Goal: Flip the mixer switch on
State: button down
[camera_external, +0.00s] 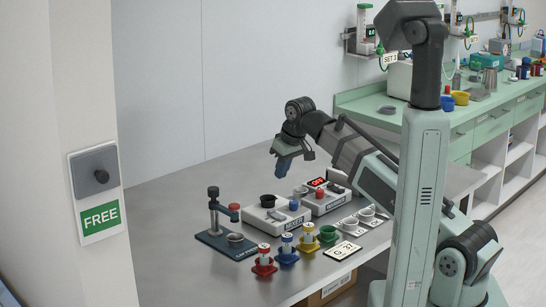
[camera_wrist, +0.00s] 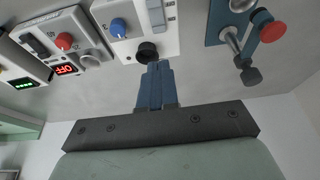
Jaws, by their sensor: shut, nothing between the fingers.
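The mixer (camera_external: 275,221) is a white box with a label on its front, on the grey table below my gripper. In the wrist view the white box (camera_wrist: 137,28) shows a blue knob (camera_wrist: 118,28), a grey rocker switch (camera_wrist: 157,14) and a black round part (camera_wrist: 147,52). I cannot tell the rocker's position. My gripper (camera_external: 282,167) points down above and behind the mixer, its blue fingers shut and empty. In the wrist view the fingertips (camera_wrist: 157,66) appear just beside the black part; the external view shows them raised above it.
A second white device with a red-lit display (camera_external: 317,183) stands behind the mixer; its display (camera_wrist: 66,69) reads OFF in the wrist view. A blue stand (camera_external: 226,243) is at left.

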send_over(272, 210)
jog(key=s, duration=0.1)
jog(key=f, duration=0.9)
jog(key=shift+d+f, duration=0.1)
jog(key=shift+d, duration=0.3)
jog(key=shift+x, duration=1.15)
jog(key=shift+s+d, duration=0.15)
jog(key=shift+w+a+f+g+h, duration=0.25)
jog(key=shift+f+g+h, duration=0.05)
jog(key=shift+f, duration=0.05)
jog(key=shift+s+d, duration=0.15)
jog(key=shift+d, duration=0.05)
jog(key=shift+s+d, duration=0.1)
jog(key=shift+s, duration=0.05)
jog(key=shift+s+d+r, duration=0.2)
jog(key=shift+s+d, duration=0.2)
jog(key=shift+d, duration=0.05)
jog(key=shift+r, duration=0.1)
